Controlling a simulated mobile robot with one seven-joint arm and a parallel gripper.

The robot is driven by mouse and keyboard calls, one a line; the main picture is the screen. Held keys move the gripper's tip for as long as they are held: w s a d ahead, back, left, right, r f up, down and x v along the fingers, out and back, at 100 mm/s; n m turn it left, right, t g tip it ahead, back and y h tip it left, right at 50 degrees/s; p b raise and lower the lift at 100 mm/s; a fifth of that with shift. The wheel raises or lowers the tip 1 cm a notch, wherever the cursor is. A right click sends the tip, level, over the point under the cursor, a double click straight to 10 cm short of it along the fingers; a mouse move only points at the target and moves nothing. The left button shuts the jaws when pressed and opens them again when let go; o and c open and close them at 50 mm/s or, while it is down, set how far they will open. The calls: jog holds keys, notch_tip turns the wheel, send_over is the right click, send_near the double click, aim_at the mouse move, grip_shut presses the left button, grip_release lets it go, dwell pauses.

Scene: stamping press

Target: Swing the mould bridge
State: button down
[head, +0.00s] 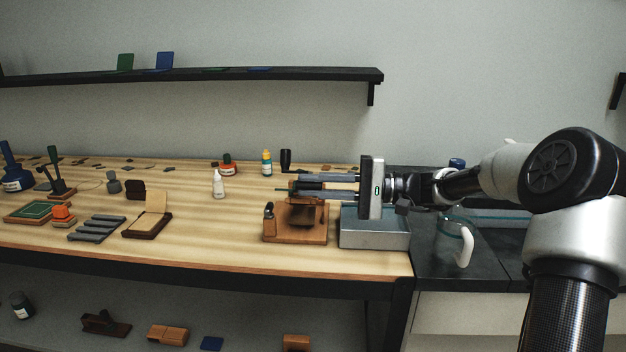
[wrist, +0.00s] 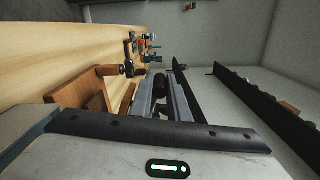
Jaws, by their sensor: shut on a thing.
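The wooden press (head: 280,238) stands near the front right of the bench. A small dark knob (head: 269,208) rises at its left side. In the wrist view its wood (wrist: 88,84) and a dark knob (wrist: 127,69) show beyond my palm. My gripper (head: 297,186) reaches in level from the right, above the press base. In the wrist view the fingers (wrist: 160,96) point away from the palm. A dark upright handle (head: 286,160) shows just behind the fingers.
A grey metal box (head: 374,232) sits right of the press, under my wrist. A glass jug (head: 458,240) stands farther right. A white bottle (head: 218,184) and an open brown box (head: 148,222) stand to the left. A dark shelf (head: 200,75) runs above the bench.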

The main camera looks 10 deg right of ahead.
jog(key=shift+d+f, duration=0.1)
jog(key=shift+f, duration=0.1)
jog(key=c, duration=1.7)
grip_release()
jog(key=shift+w, duration=0.1)
jog(key=d+p, duration=0.1)
jog(key=d, duration=0.3)
jog(key=s+d, duration=0.1)
jog(key=d, duration=0.3)
jog(key=s+d+p, duration=0.1)
jog(key=d, duration=0.2)
jog(key=shift+s+d+p, duration=0.2)
jog(key=shift+d+p, duration=0.1)
jog(key=shift+d, duration=0.1)
